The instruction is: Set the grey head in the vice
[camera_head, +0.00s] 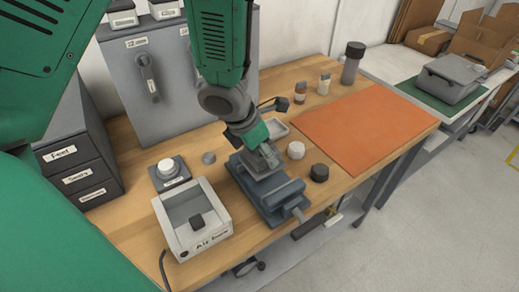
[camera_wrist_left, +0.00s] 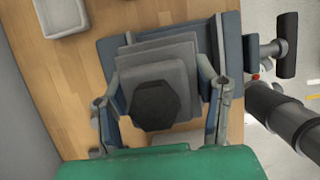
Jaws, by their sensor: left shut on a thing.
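The grey head (camera_wrist_left: 184,78), a stepped block with a dark octagonal boss, sits between the two fingers of my left gripper (camera_wrist_left: 160,88) in the left wrist view. In the head view my left gripper (camera_head: 262,150) reaches down from above, shut on the grey head (camera_head: 266,162). The blue-grey vice (camera_head: 278,198) stands on the wooden bench directly below; its body (camera_wrist_left: 232,50) shows on both sides of the head in the wrist view. I cannot tell whether the head touches the vice or its jaws. My right gripper is not in view.
A white box (camera_head: 195,232) and a small dial unit (camera_head: 170,172) stand left of the vice. A white puck (camera_head: 295,150) and a black puck (camera_head: 319,173) are at its right. A small tray (camera_head: 277,128) lies behind. The orange mat (camera_head: 368,128) is bare.

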